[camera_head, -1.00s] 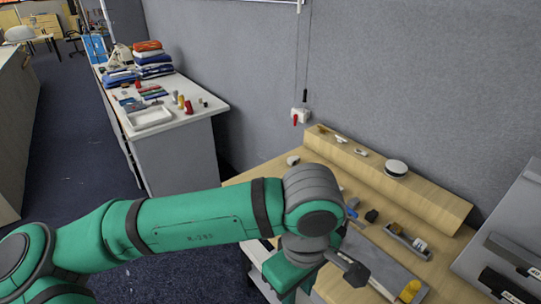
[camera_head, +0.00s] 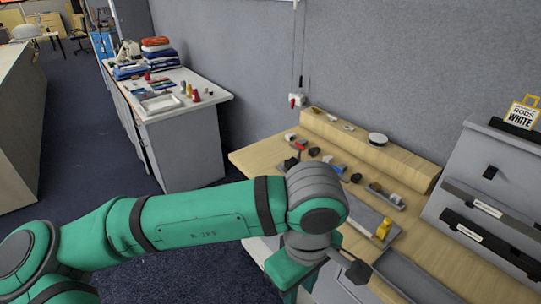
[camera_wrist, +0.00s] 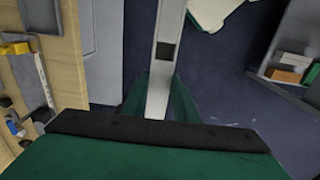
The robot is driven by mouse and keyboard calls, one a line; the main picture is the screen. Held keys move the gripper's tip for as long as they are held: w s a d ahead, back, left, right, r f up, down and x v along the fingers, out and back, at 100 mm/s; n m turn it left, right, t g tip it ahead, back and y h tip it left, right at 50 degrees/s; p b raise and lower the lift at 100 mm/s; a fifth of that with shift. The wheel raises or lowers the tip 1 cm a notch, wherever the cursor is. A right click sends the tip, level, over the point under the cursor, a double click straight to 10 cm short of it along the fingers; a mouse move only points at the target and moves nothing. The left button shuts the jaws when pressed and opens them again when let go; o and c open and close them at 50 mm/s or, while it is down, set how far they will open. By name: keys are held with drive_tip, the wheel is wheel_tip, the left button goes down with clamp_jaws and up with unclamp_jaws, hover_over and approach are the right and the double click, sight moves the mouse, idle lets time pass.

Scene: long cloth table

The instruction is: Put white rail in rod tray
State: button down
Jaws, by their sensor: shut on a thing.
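A long pale rail (camera_wrist: 172,25) with a dark square slot runs up the wrist view, its near end between the green fingers of my gripper (camera_wrist: 160,92). My gripper is shut on it, over dark blue floor beside the wooden table. In the head view my arm hides the fingertips and the rail. A sign (camera_head: 522,115) reading "RODS WHITE" stands on a grey stepped rack (camera_head: 470,165) at the right. Dark labelled bars or trays lie along the rack; I cannot tell which one is the rod tray.
A wooden table (camera_head: 262,157) holds small parts, a narrow grey tray (camera_head: 388,198) and a yellow piece (camera_head: 384,229). A grey open tray (camera_head: 405,278) lies at lower right. A white table (camera_head: 205,118) with cloths stands further back. Dark floor is free at left.

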drive_tip(key=w+d, duration=0.4)
drive_tip(key=w, duration=1.1)
drive_tip(key=w+a+f+n, duration=0.2)
drive_tip(key=w+a+f, duration=0.1)
drive_tip(key=w+f, duration=0.7)
drive_tip(key=w+a+f+n, duration=0.1)
drive_tip(key=a+f, duration=0.1)
drive_tip(key=f, duration=0.6)
drive_tip(key=w+a+f, duration=0.1)
drive_tip(key=a+f, duration=0.1)
drive_tip(key=f, duration=0.6)
drive_tip(key=s+a+f+m, duration=0.1)
drive_tip(key=s+f+m, duration=0.4)
drive_tip(key=f, duration=0.5)
drive_tip(key=s+a+f+m, duration=0.1)
drive_tip(key=s+f+m, duration=0.4)
drive_tip(key=s+f, duration=0.3)
wheel_tip(320, 180, down, 2)
drive_tip(key=shift+a+f+m, duration=0.1)
drive_tip(key=shift+a+m, duration=0.05)
drive_tip(key=shift+m, duration=0.15)
